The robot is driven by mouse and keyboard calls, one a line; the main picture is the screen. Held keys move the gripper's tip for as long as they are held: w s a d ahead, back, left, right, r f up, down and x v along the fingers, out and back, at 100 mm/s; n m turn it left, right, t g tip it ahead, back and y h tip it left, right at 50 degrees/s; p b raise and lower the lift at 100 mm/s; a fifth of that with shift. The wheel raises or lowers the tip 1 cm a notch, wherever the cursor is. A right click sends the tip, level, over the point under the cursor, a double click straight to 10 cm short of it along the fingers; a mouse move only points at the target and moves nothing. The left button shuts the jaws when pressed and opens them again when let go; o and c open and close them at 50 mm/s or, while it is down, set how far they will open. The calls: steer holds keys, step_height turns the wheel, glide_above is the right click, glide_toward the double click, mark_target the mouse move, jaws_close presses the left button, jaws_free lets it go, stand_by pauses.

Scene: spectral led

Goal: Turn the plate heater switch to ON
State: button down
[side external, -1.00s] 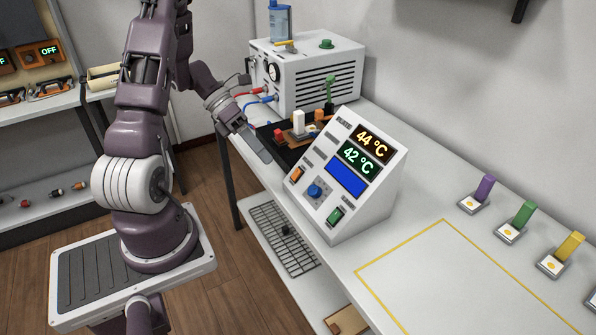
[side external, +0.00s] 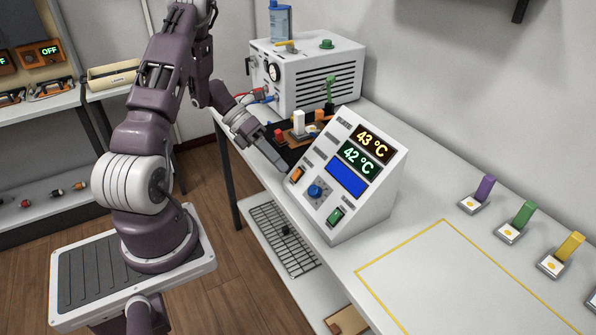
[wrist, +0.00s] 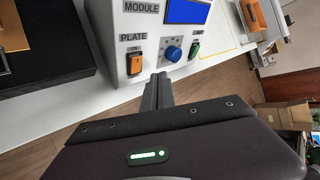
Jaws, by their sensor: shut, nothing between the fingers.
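The white sloped control box (side external: 375,205) stands on the bench, with a 43 °C and a 42 °C display above a blue screen. The orange plate heater switch (side external: 297,174) is at its lower left. In the wrist view the orange switch (wrist: 136,63) sits under the PLATE label with "ON" marked above it. The blue knob (wrist: 173,54) and the green switch (wrist: 195,49) are to its right. My gripper (side external: 282,168) is shut and empty, just left of the orange switch. In the wrist view its fingertips (wrist: 158,78) are below and right of the switch, apparently not touching it.
A black tray with small coloured parts lies behind the box. A white instrument (side external: 318,85) with red and blue leads stands at the back. Purple (side external: 483,188), green and yellow levers are at the right. The yellow-outlined bench area (side external: 450,275) is clear.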

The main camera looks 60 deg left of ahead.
steer(key=shift+w+f, duration=0.75)
steer(key=shift+w, duration=0.25)
stand_by(1.3)
steer(key=shift+w+f, duration=0.25)
steer(key=shift+w, duration=0.05)
steer(key=shift+w+f, duration=0.15)
steer(key=shift+w, duration=0.1)
stand_by(0.6)
steer(key=shift+s+r, duration=0.45)
steer(key=shift+s, duration=0.15)
steer(key=s+r, duration=0.1)
steer(key=s, duration=0.1)
steer(key=s+r, duration=0.2)
stand_by(0.6)
